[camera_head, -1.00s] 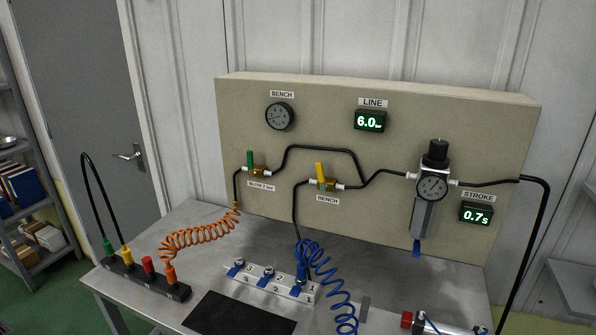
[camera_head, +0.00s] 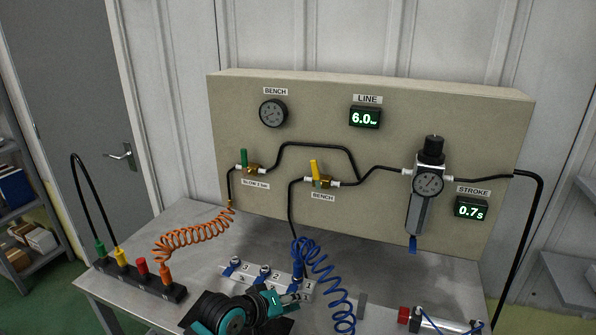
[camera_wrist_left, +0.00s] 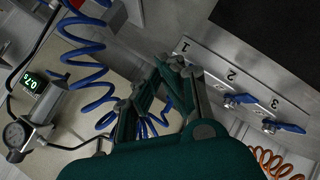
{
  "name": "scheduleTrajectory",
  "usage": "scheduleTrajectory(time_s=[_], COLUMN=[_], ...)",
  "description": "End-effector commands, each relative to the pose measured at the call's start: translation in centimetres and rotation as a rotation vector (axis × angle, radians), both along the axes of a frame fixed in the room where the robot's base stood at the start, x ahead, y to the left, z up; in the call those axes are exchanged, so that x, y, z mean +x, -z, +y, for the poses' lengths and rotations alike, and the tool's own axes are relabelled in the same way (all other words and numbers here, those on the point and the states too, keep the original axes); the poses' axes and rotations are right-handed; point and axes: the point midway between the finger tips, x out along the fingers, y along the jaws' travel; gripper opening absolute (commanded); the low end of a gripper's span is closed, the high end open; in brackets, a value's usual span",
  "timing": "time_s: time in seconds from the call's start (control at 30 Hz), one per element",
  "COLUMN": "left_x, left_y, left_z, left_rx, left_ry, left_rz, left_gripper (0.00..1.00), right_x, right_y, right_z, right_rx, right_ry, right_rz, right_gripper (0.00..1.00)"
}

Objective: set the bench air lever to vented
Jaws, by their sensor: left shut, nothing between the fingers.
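The bench air valve has a yellow lever (camera_head: 314,167) on a brass body, above the BENCH label on the beige panel. The lever stands nearly upright, tipped slightly left, across the black line. My left gripper (camera_head: 303,297) is shut and empty, low in the head view at the right end of the manifold, well below the lever. In the left wrist view its fingertips (camera_wrist_left: 178,68) are together near the blue coiled hose and the number 1. Whether they touch either, I cannot tell. My right gripper is not in view.
A green-levered valve (camera_head: 243,158) sits left of the yellow one. The manifold (camera_head: 250,271) carries blue levers. The blue coiled hose (camera_head: 325,270) hangs below the panel. The regulator (camera_head: 427,185) is at right. The LINE display (camera_head: 365,118) reads 6.0; the BENCH gauge (camera_head: 273,113) needle is too small to read.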

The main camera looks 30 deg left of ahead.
Motion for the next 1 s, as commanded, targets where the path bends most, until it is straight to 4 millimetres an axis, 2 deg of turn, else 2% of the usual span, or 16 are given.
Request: scheduleTrajectory(time_s=[0.03,0.17,0.2,0.3,0.4,0.5,0.67,1.0], left_x=[2.0,6.0,6.9,8.1,8.5,8.8,10.6,17.8], left_y=[-2.5,-9.9,-12.4,-17.6,-20.5,-21.8,-22.1,-22.4], left_z=[1.9,7.1,8.8,12.3,14.3,15.0,15.1,15.0], left_rx=[-0.083,-0.367,-0.462,-0.663,-0.782,-0.834,-0.838,-0.834], left_ry=[-0.063,-0.218,-0.257,-0.323,-0.351,-0.360,-0.360,-0.360], left_rz=[-0.069,-0.258,-0.319,-0.442,-0.512,-0.539,-0.541,-0.539], left_gripper=[0.00,0.00,0.00,0.00,0.00,0.00,0.00,0.00], right_x=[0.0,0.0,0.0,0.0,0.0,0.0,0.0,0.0], right_y=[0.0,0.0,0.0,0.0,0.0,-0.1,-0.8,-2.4], right_z=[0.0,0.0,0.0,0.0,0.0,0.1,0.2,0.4], right_rx=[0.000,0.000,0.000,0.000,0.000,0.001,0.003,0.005], right_ry=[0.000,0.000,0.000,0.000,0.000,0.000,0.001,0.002], right_rz=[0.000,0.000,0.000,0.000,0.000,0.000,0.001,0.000], right_gripper=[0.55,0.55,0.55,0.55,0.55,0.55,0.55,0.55])
